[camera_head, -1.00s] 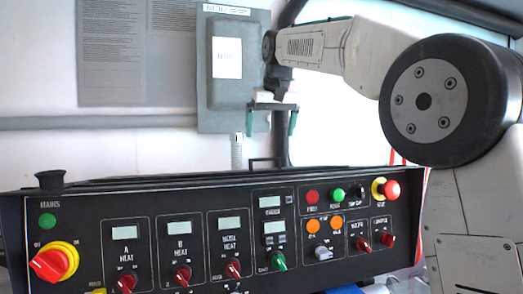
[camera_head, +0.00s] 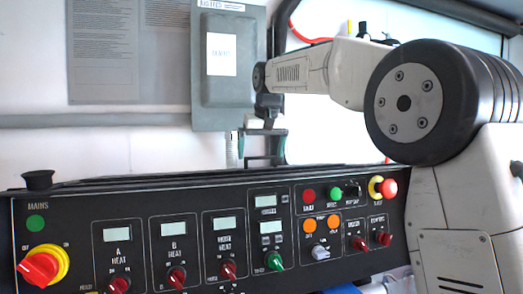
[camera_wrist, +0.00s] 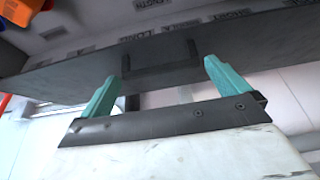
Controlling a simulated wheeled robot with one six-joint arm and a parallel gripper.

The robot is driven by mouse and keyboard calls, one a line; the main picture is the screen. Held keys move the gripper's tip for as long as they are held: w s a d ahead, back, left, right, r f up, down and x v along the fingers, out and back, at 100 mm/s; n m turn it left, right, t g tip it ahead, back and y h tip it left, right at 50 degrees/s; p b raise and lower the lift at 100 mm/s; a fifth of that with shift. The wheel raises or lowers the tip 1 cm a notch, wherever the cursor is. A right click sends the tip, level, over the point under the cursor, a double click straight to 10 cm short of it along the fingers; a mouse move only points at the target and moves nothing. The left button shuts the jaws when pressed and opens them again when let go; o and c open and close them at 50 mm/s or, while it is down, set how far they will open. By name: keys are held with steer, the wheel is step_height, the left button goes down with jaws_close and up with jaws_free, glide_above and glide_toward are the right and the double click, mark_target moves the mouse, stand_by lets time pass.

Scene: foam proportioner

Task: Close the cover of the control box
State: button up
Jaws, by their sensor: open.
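The control box (camera_head: 95,222) is a wide black panel with knobs, buttons and small displays across the lower head view. A dark cover (camera_head: 130,181) shows edge-on along its top, with a black handle (camera_head: 264,160) standing up from it. How far the cover is open I cannot tell. My gripper (camera_head: 262,143) is open just above and around the handle's width. In the wrist view my gripper (camera_wrist: 161,72) has teal fingers apart, with the U-shaped handle (camera_wrist: 158,42) ahead between them. I see no contact.
A grey wall box (camera_head: 226,60) with a label and a grey notice board (camera_head: 100,50) are on the wall behind. A red mains knob (camera_head: 38,268) sticks out at the panel's left.

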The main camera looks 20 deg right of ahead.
steer(key=c, duration=1.1)
steer(key=s+r, duration=0.2)
steer(key=s, duration=1.3)
steer(key=shift+s+r, duration=0.35)
steer(key=shift+s, duration=0.05)
steer(key=o, duration=1.1)
steer(key=shift+s, duration=0.15)
steer(key=v, duration=0.8)
